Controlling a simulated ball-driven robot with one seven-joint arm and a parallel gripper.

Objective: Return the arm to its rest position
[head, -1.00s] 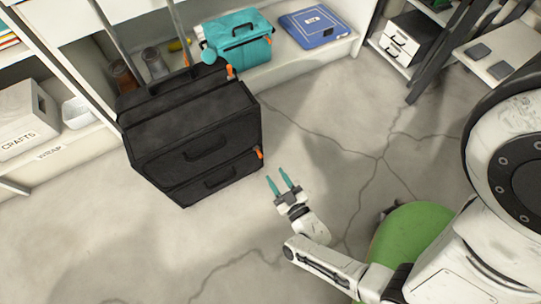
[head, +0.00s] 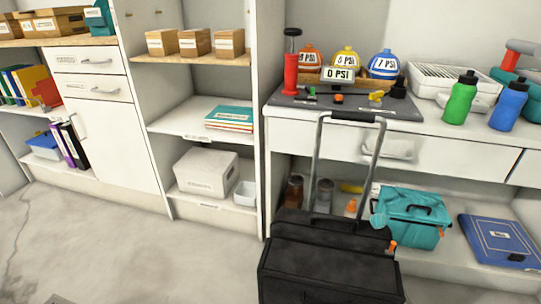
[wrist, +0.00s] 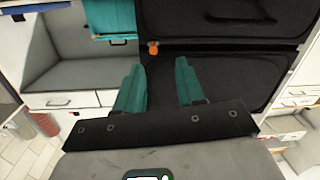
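My gripper (wrist: 158,92) shows in the wrist view with its two teal fingers apart and nothing between them. It is open and empty. Beyond the fingers is the black wheeled case (wrist: 225,75), with an orange pull tab near the left finger; I cannot tell the exact distance. The head view does not show my arm or gripper. There the black case (head: 330,262) stands on the floor in front of the workbench, its long handle raised.
A teal bag (head: 412,222) and a blue case (head: 498,242) lie on the low shelf right of the black case. The bench (head: 430,122) holds gauges and bottles. Shelving with a white box (head: 207,173) stands left. Floor (head: 110,250) at lower left is clear.

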